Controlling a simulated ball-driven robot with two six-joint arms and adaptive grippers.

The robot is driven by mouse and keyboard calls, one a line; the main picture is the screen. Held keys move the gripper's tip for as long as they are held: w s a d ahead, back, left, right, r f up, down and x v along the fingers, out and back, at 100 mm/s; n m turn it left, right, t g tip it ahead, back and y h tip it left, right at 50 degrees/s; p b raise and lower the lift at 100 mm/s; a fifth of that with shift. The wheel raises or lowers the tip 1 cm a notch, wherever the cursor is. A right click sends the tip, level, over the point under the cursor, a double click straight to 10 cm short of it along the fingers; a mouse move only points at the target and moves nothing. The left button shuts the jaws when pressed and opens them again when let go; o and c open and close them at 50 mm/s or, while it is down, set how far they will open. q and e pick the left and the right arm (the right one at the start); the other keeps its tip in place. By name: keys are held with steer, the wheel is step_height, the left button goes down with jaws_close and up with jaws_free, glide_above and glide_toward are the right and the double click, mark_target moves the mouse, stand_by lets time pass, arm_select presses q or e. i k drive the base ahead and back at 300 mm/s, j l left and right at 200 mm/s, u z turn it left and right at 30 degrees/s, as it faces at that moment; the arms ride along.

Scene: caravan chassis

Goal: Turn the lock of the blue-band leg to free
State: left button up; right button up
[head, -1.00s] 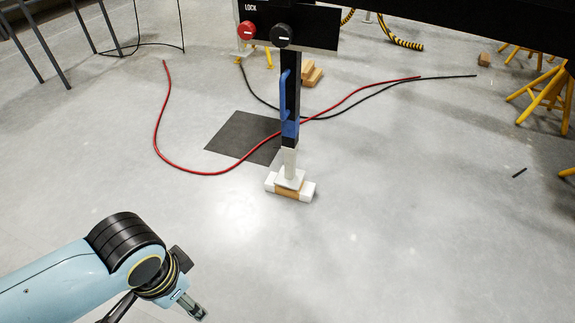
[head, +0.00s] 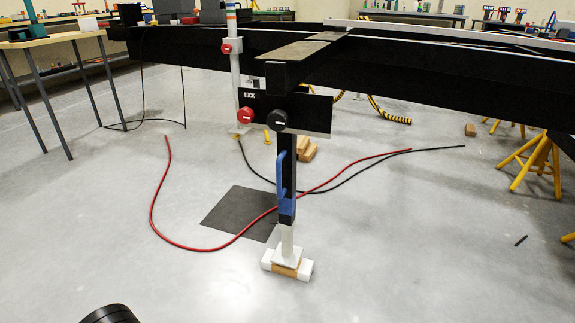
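The blue-band leg (head: 287,207) stands upright in the middle of the head view, with a blue handle (head: 280,172) on its side and its white foot on a block. Above it is a black plate marked LOCK (head: 312,112). The plate carries a red knob (head: 246,116) at its left and a black knob (head: 279,120) with a white mark, lying about horizontal, over the leg. Only a dark, rounded part of my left arm shows at the bottom edge. Neither gripper is in view, and nothing of mine touches the leg or the knobs.
A black chassis beam (head: 440,85) runs across behind the leg. A red cable (head: 158,190) and a black cable (head: 350,172) lie on the floor around a dark mat (head: 225,217). Yellow stands (head: 535,160) are at the right, a table (head: 55,40) at the left. The front floor is clear.

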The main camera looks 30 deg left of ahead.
mark_target(246, 116)
steer(key=u, duration=1.25)
